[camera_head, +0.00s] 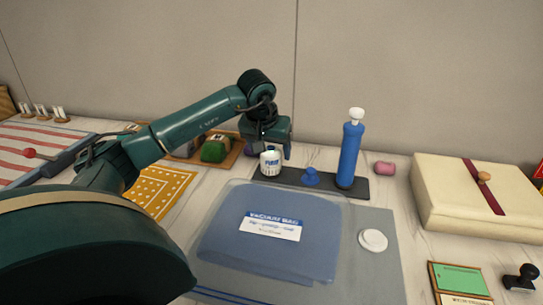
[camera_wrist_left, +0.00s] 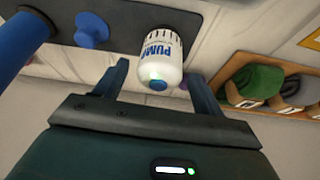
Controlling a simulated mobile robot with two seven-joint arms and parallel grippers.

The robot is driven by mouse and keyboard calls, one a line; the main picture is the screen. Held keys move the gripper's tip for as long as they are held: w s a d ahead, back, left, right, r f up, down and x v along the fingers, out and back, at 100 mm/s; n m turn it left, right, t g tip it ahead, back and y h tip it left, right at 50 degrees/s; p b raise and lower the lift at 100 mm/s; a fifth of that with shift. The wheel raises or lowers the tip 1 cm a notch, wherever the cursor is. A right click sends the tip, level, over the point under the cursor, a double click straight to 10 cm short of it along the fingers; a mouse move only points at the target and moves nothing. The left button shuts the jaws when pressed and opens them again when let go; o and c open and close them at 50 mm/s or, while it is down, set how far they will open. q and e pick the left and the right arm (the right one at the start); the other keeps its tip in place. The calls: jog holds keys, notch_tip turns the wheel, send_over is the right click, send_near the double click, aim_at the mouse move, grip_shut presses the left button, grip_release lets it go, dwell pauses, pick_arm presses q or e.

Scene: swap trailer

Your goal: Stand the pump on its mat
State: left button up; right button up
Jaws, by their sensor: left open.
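The pump (camera_head: 270,162) is a small white cylinder with dark marks and blue PUMP lettering. It looks upright at the left end of the dark mat (camera_head: 330,188); its base appears to touch the mat. My left gripper (camera_head: 266,145) is open at the pump. In the left wrist view the pump (camera_wrist_left: 160,50) shows between the fingertips of the gripper (camera_wrist_left: 158,72), with a gap on each side. The mat (camera_wrist_left: 130,18) shows behind it there. My right gripper is in neither view.
A blue knob (camera_head: 311,177) and tall blue cylinder with a white top (camera_head: 350,150) stand on the mat to the right. A blue vacuum bag (camera_head: 265,240) lies in front, with a white disc (camera_head: 373,240) beside it. A wooden tray with a green item (camera_head: 216,149) is left.

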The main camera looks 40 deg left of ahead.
pick_arm(q)
jog(key=v, duration=0.8)
jog(key=shift+p, duration=0.3)
jog(key=shift+r, duration=0.1)
